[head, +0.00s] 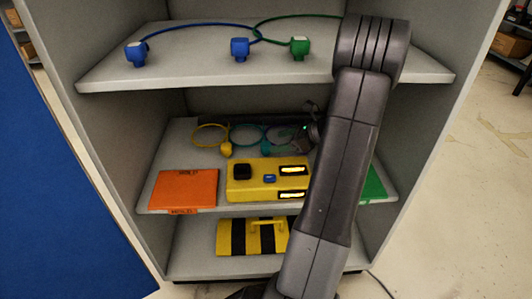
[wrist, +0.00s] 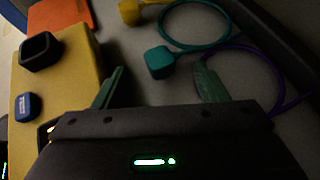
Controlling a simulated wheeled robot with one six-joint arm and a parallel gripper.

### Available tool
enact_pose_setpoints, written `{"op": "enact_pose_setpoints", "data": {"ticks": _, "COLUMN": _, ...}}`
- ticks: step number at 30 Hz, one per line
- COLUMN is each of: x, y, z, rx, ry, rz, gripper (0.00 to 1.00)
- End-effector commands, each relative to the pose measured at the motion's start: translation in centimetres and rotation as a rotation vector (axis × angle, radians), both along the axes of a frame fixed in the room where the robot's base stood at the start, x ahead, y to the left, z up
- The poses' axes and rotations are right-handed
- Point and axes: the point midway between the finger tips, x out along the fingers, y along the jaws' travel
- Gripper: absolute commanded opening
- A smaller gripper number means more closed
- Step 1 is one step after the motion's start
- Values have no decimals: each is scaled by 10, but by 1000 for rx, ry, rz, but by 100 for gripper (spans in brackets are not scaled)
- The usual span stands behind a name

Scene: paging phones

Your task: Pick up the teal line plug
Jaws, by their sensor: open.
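The teal line plug (wrist: 159,62) lies on the middle shelf with a teal looped cord running from it. In the wrist view it appears between the two green fingertips of my gripper (wrist: 160,74), with clear space to either side. The fingers are apart and empty. Whether the plug is at fingertip depth, I cannot tell. In the head view the teal plug (head: 265,150) shows behind the yellow box, left of my gripper, which is partly hidden by my arm.
A yellow box (head: 240,188) with a black socket stands just left of my gripper. A yellow plug (head: 226,149) and a purple cord (wrist: 268,62) lie close to the teal plug. An orange panel (head: 185,190) is at left. The upper shelf (head: 190,70) holds blue and green plugs.

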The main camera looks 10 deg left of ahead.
Motion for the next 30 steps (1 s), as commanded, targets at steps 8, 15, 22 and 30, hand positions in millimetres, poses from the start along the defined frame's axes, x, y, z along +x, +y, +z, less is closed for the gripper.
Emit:
{"op": "enact_pose_setpoints", "data": {"ticks": 8, "x": 3, "y": 32, "z": -19, "rx": 0, "ry": -1, "rz": 2, "gripper": 66}}
{"op": "enact_pose_setpoints", "data": {"ticks": 15, "x": 4, "y": 34, "z": -19, "rx": 0, "ry": 0, "rz": 0, "gripper": 66}}
{"op": "enact_pose_setpoints", "data": {"ticks": 22, "x": 4, "y": 33, "z": -19, "rx": 0, "ry": 0, "rz": 0, "gripper": 27}}
{"op": "enact_pose_setpoints", "data": {"ticks": 30, "x": 4, "y": 33, "z": -19, "rx": 0, "ry": 0, "rz": 0, "gripper": 9}}
